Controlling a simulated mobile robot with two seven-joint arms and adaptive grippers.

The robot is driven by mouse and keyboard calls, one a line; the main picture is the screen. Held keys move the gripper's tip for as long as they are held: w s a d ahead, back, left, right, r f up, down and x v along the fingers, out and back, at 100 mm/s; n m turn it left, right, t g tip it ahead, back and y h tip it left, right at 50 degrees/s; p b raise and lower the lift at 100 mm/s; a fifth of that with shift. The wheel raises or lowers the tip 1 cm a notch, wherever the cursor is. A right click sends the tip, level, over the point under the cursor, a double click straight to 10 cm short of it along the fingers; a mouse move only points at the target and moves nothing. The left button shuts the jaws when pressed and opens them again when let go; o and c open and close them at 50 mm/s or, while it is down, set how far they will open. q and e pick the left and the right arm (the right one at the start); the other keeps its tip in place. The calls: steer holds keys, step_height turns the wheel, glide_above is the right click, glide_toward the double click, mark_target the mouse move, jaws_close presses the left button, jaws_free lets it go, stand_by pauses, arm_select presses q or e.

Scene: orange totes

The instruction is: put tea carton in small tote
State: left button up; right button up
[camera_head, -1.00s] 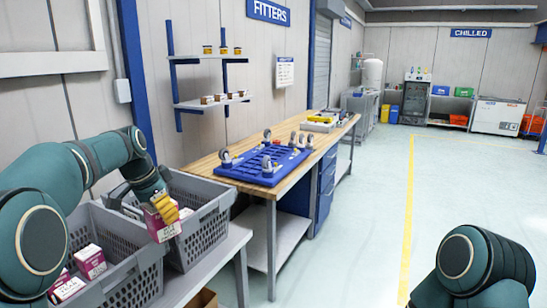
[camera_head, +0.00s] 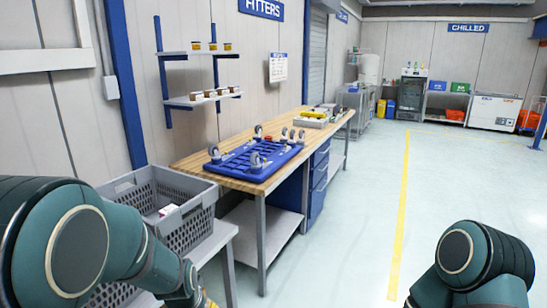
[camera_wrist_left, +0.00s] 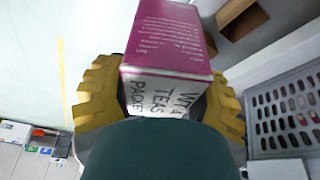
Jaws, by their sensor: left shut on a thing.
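The tea carton (camera_wrist_left: 165,50), magenta with a white lettered face, is between the yellow fingers of my left gripper (camera_wrist_left: 162,95) in the left wrist view. The gripper is shut on it. In the head view only a sliver of yellow finger shows at the bottom edge, and the carton is out of sight. A grey slatted tote (camera_head: 195,222) stands left of the workbench, with a small white-topped carton (camera_head: 168,210) inside. A tote also shows at the right of the wrist view (camera_wrist_left: 262,143), beside the held carton. I cannot tell which tote is the small one. My right gripper is out of view.
My left arm hides much of the lower left. A wooden workbench (camera_head: 225,172) carries a blue wheeled dolly (camera_head: 250,160). Open cardboard boxes (camera_wrist_left: 243,20) lie near the carton in the wrist view. The floor right of the bench is clear.

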arm_select(q)
steer(key=s+f, duration=0.5)
steer(key=f, duration=0.1)
steer(key=shift+s+f+n, duration=0.25)
steer(key=shift+s+n, duration=0.15)
steer(key=shift+d+r, duration=0.1)
steer(key=shift+r, duration=0.05)
